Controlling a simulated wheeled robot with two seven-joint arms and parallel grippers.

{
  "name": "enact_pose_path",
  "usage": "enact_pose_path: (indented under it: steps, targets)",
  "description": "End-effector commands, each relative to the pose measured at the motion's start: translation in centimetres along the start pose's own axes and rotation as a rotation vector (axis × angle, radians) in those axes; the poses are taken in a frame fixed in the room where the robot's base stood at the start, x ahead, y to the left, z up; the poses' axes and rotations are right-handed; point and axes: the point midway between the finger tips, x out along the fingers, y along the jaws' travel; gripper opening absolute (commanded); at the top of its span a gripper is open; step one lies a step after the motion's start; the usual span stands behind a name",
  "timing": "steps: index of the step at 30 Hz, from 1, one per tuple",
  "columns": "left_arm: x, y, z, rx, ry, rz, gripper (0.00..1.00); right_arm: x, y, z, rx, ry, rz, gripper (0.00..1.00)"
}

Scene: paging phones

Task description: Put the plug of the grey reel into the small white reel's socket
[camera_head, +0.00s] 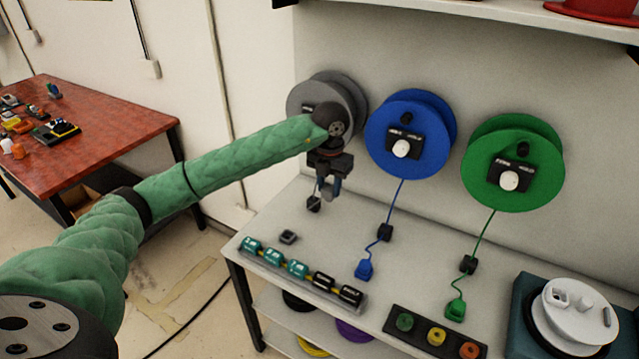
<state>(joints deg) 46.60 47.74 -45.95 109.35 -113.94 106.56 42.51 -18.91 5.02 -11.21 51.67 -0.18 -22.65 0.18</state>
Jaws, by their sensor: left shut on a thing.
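The grey reel (313,98) hangs on the back wall at the left of the row, partly hidden behind my left arm's wrist. My left gripper (329,190) is just below that reel, above the bench, with its jaws pointing down. It is shut on what looks like the grey plug, mostly hidden between the fingers. A small black block (313,204) hangs beside the fingertips, probably on the grey cable. The small white reel (583,314) lies at the bench's right end on a dark base; its socket (561,298) appears to be the raised piece on top. My right gripper is out of view.
A blue reel (427,150) and a green reel (520,180) hang alongside, their cables and plugs reaching the bench. A row of labelled blocks (297,269) lines the front edge.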

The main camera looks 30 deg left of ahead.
Motion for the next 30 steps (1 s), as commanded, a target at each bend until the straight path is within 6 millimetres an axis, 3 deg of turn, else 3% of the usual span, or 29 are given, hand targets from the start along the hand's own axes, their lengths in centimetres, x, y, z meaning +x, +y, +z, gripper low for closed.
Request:
enact_pose_path:
  steps: [21, 30]
  targets:
    - [0.0, -6.8, 0.6, 0.001, -0.001, 0.000, 0.16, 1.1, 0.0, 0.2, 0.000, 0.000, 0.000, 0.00]
    - [0.0, -7.3, 0.6, -0.001, -0.001, 0.001, 0.16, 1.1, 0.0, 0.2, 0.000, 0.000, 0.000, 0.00]
